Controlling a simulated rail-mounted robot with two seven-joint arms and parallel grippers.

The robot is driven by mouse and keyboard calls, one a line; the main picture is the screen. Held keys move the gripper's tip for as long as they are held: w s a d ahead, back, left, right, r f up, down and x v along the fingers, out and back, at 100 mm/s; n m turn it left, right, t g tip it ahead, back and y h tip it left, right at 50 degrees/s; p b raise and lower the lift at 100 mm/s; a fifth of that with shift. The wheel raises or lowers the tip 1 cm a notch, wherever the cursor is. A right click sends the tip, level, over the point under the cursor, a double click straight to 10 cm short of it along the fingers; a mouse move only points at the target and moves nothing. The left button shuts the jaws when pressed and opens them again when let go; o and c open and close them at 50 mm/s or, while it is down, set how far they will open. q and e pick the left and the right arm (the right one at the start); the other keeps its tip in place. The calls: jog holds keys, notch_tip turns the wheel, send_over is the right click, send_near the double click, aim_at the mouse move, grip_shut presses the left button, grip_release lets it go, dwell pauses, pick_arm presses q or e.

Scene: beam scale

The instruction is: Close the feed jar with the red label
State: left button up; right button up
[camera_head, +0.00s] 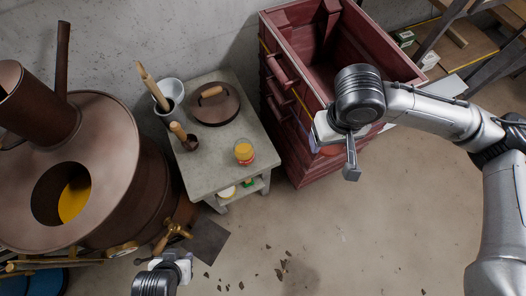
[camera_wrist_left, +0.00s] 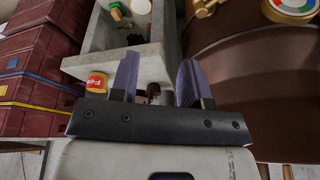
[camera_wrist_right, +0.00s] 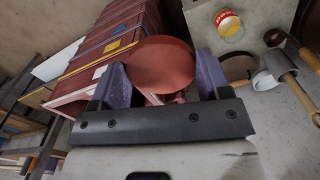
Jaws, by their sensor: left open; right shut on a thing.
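The feed jar (camera_head: 244,152) with yellow and red on its side stands upright on the grey stand, near its right edge. Its "Feed" label shows in the left wrist view (camera_wrist_left: 97,82), and it also appears in the right wrist view (camera_wrist_right: 229,25). My right gripper (camera_head: 333,147) is shut on a round red-brown lid (camera_wrist_right: 160,63), held in the air to the right of the jar, in front of the red drawer cabinet. My left gripper (camera_head: 171,260) is open and empty, low and to the left of the stand; its fingers also show in the left wrist view (camera_wrist_left: 157,75).
The grey stand (camera_head: 215,179) also carries a dark lidded pan (camera_head: 215,103), a ladle (camera_head: 184,137) and a pot of utensils (camera_head: 170,92). The red cabinet (camera_head: 290,120) stands to its right, a large copper boiler (camera_head: 110,125) to its left. The floor in front is mostly open.

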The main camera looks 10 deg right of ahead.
jog(key=shift+s+d, duration=0.15)
jog(key=shift+d, duration=0.05)
pick_arm(q)
jog(key=shift+w+d, duration=0.1)
